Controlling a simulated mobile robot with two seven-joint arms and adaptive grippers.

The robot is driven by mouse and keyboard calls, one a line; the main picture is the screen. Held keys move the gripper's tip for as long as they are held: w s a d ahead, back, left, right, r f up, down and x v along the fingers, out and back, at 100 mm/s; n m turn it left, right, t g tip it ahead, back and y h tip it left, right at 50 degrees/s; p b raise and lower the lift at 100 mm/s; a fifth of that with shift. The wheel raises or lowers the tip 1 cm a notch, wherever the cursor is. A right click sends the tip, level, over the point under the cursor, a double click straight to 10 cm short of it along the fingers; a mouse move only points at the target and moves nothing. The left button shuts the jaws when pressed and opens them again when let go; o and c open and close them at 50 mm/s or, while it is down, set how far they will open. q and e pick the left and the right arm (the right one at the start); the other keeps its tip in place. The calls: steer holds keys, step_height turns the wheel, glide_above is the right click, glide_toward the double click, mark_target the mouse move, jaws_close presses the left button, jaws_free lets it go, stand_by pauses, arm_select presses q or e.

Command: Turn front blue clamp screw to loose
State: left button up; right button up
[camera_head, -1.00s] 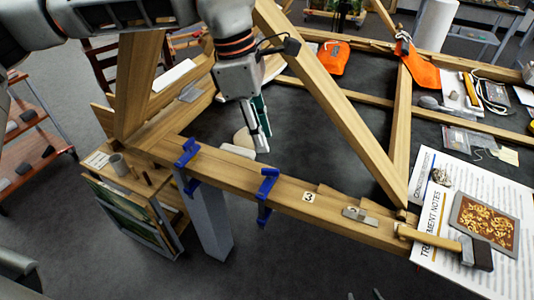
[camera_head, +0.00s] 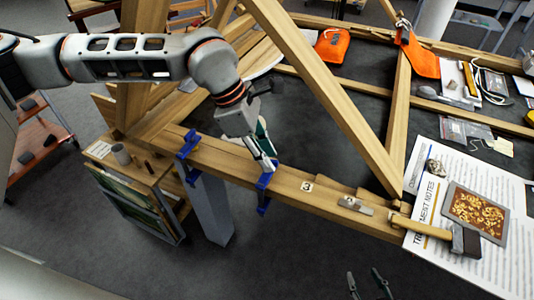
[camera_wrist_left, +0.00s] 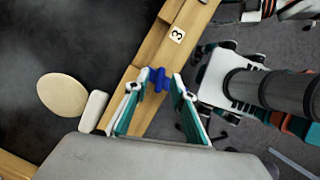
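Two blue clamps grip the wooden beam (camera_head: 325,205): one on the left (camera_head: 187,148) and one nearer the middle (camera_head: 263,188). My left gripper (camera_head: 268,160) is over the middle clamp, pointing down at its top. In the left wrist view the blue clamp's top (camera_wrist_left: 158,79) shows between the tips of my left gripper (camera_wrist_left: 157,84). The fingers are apart on both sides of it, with no clear contact. The clamp's lower part is hidden there. My right gripper (camera_head: 367,284) shows only its two dark fingertips, spread apart and empty, at the bottom of the head view.
A slanted timber (camera_head: 330,100) rises just right of my left gripper. A small cabinet (camera_head: 135,200) stands at left.

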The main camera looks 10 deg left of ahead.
arm_select(q)
steer(key=shift+f, duration=0.25)
steer(key=shift+c, duration=0.3)
jaws_close()
steer(key=shift+d, duration=0.1)
